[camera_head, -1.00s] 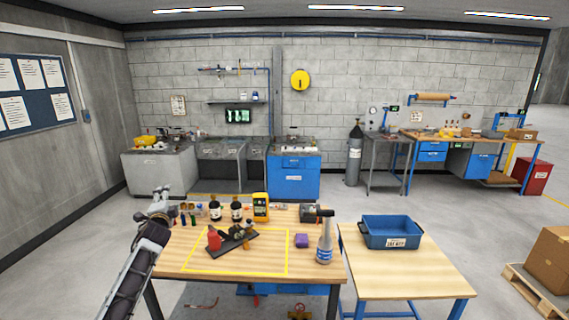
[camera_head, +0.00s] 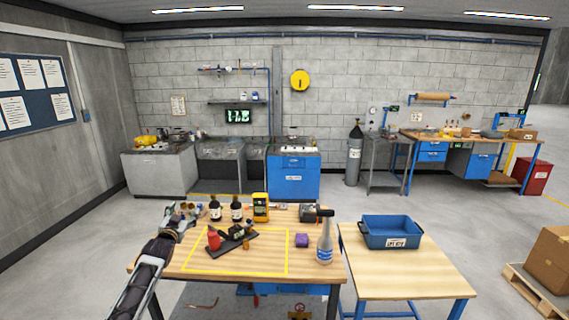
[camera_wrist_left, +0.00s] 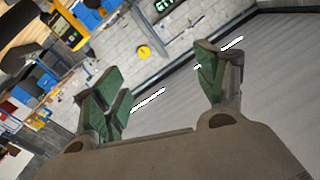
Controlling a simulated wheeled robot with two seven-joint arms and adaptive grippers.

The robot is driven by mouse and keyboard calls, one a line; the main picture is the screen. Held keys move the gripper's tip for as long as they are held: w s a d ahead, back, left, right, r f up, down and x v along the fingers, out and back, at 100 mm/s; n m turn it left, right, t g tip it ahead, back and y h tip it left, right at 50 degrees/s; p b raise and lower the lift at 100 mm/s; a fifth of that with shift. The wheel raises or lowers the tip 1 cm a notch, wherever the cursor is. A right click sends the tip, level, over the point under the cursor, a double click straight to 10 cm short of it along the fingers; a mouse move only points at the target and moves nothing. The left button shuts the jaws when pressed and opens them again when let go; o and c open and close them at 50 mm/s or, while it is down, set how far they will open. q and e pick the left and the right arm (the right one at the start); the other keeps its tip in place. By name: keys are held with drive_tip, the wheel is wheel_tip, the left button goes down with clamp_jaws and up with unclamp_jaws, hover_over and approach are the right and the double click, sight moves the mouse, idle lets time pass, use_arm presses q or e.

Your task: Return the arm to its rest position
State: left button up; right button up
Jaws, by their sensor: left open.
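My left arm comes in from the lower left in the head view, and its left gripper (camera_head: 182,210) is at the left edge of the wooden workbench (camera_head: 215,268), above the level of the top. In the left wrist view the two green-padded fingers of this gripper (camera_wrist_left: 160,92) stand wide apart with nothing between them. Behind them that view shows the wall and room, tilted. The gripper hides part of the bench's back left corner. My right gripper is in neither view.
A blue bin (camera_head: 391,233) stands on the side table (camera_head: 415,268). The bench's front is clear.

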use_arm(q)
drive_tip(key=s+d+f+g, duration=0.15)
drive_tip(key=s+f, duration=0.35)
drive_tip(key=f, duration=0.8)
drive_tip(key=s+d+f+g, duration=0.1)
drive_tip(key=s+f+g, duration=0.35)
drive_tip(key=f, duration=0.85)
drive_tip(key=s+d+f, duration=0.1)
drive_tip(key=s+f, duration=0.5)
drive_tip(key=f, duration=0.7)
drive_tip(key=s+d+f+g, duration=0.3)
drive_tip(key=s+f+g, duration=0.2)
drive_tip(key=s+f, duration=1.45)
drive_tip(key=s+d+f+g, duration=0.2)
drive_tip(key=s+f, duration=0.2)
drive_tip(key=s, duration=1)
drive_tip(key=s+d+f+g, duration=0.2)
drive_tip(key=s+f, duration=0.3)
drive_tip(key=s, duration=0.9)
drive_tip(key=s+d+f+g+h, duration=0.1)
drive_tip(key=s+f, duration=0.4)
drive_tip(key=s, duration=0.8)
drive_tip(key=shift+s+d+n+g, duration=0.4)
drive_tip(key=shift+d+g, duration=0.1)
drive_tip(key=shift+f, duration=0.15)
wheel_tip(320, 180, down, 4)
drive_tip(key=b, duration=0.4)
drive_tip(key=shift+f+b, duration=0.2)
drive_tip(key=shift+b, duration=0.2)
